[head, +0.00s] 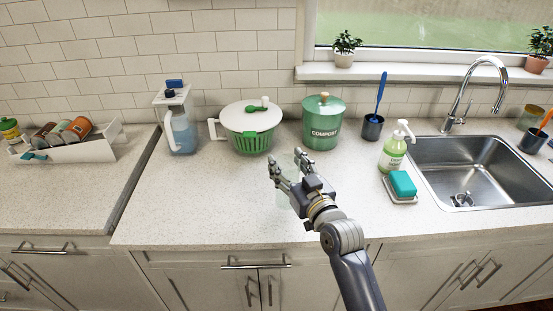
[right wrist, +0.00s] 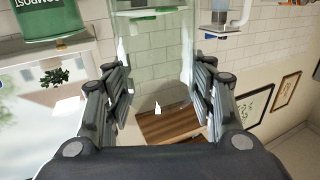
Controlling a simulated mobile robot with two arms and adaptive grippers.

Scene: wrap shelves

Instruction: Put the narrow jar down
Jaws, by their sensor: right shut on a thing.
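The narrow jar (head: 282,199) is clear glass and hard to see against the counter. My right gripper (head: 287,164) is shut on it, above the front middle of the counter (head: 220,200). In the right wrist view the clear jar (right wrist: 155,55) stands between the two fingers (right wrist: 160,90), and its far end reaches the top of the picture. The fingers and hand hide part of the jar in the head view. I cannot tell whether its base touches the counter. My left gripper is not in view.
Behind stand a blue pitcher (head: 182,132), a green salad spinner (head: 251,140) and a green compost bin (head: 323,125). A soap bottle (head: 393,152), a teal sponge (head: 403,184) and the sink (head: 470,165) are to the right. The counter left of the gripper is clear.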

